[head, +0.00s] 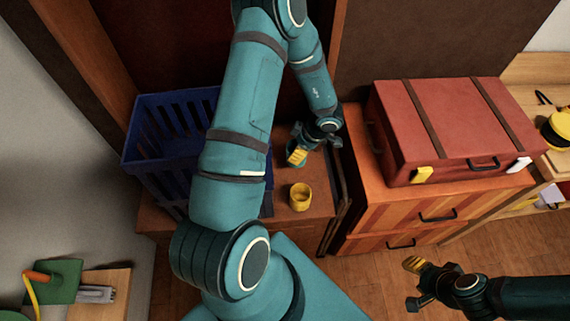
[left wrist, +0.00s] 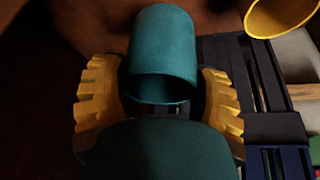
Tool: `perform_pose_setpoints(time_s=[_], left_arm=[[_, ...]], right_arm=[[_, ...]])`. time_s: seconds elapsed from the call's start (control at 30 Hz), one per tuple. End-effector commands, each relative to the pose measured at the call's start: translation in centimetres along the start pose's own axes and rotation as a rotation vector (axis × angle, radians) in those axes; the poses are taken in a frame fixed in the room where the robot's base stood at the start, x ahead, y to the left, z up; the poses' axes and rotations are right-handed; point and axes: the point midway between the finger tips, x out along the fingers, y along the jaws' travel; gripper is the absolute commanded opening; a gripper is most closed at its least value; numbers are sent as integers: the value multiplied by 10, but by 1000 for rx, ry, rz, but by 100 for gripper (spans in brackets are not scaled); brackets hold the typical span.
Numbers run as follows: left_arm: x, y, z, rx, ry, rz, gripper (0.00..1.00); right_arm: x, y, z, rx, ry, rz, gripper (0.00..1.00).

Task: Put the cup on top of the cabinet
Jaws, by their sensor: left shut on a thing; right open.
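My left gripper (left wrist: 160,105) is shut on a teal cup (left wrist: 162,55), which sits between its yellow finger pads in the left wrist view. A striped wooden drawer cabinet (head: 415,217) stands to the right. My right gripper (head: 413,285) is open and empty, low in front of the cabinet.
A red suitcase (head: 450,125) covers most of the cabinet top. A blue basket (head: 170,130) stands left of my left arm, partly hidden by it. A shelf (head: 548,75) with yellow items is at far right. Wooden floor (head: 480,245) is clear before the cabinet.

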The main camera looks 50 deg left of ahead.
Motion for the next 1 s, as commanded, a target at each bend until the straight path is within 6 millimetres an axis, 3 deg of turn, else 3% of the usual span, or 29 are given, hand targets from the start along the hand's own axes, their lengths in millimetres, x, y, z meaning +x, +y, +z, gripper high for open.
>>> perform_pose_setpoints(time_s=[0.1,0.37,0.6,0.97,1.0], left_arm=[[23,0,10,1,0,-2,29],[41,0,17,0,1,0,29],[69,0,30,0,-1,0,29],[72,0,31,0,0,1,29],[73,0,31,0,0,1,71]], right_arm=[[7,2,1,0,0,1,47],[10,3,1,0,1,2,47],[16,5,2,0,0,3,47],[16,5,2,-1,0,3,47],[17,5,2,-1,0,3,47]])
